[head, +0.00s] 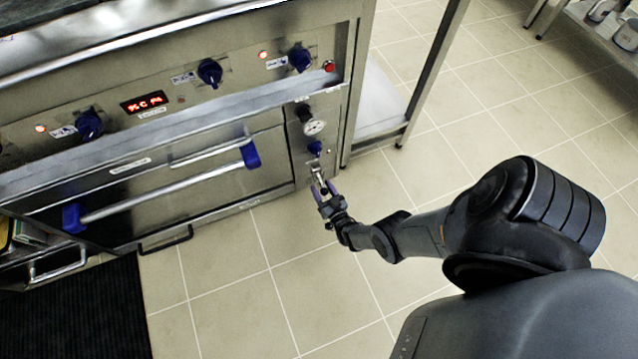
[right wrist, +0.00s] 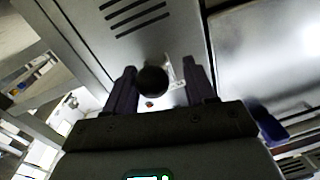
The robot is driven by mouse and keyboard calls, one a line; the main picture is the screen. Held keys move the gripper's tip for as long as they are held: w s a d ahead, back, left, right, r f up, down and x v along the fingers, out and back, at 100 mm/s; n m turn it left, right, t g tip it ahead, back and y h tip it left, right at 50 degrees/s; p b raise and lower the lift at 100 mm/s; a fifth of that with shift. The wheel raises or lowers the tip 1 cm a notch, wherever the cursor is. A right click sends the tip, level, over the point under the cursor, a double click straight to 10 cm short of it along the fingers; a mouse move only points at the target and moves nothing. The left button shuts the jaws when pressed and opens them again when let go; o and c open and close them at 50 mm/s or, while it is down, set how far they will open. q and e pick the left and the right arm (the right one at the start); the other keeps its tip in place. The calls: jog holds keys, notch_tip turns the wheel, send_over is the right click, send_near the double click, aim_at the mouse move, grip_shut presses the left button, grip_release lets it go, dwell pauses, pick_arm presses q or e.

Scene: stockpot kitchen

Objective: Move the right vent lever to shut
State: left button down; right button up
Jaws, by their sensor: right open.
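The vent lever shows in the right wrist view as a round black ball knob (right wrist: 152,81) in front of a light metal panel. A small pale bracket or plate (right wrist: 177,72) is beside the knob. My right gripper (right wrist: 160,84) is open, with one finger on each side of the knob and gaps visible beside it. I cannot tell how deep the knob sits between the fingers. In the head view my right gripper (head: 323,188) is low at the front of the narrow panel at the oven's right end, and the lever is mostly hidden there. My left gripper is out of view.
A dial gauge (head: 314,128) and a blue knob (head: 315,147) are above my right gripper. The oven door has a long handle (head: 165,193) with blue ends to the left. Dark slots (right wrist: 136,15) cut the panel near the lever. Tiled floor (head: 400,150) is clear to the right.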

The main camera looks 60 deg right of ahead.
jog(key=shift+w+d+b, duration=0.3)
jog(key=shift+w+d, duration=0.5)
jog(key=shift+d, duration=0.25)
jog(key=shift+w, duration=0.1)
jog(key=shift+w+a, duration=0.1)
jog(key=shift+a, duration=0.05)
jog(key=shift+c, duration=0.5)
grip_shut()
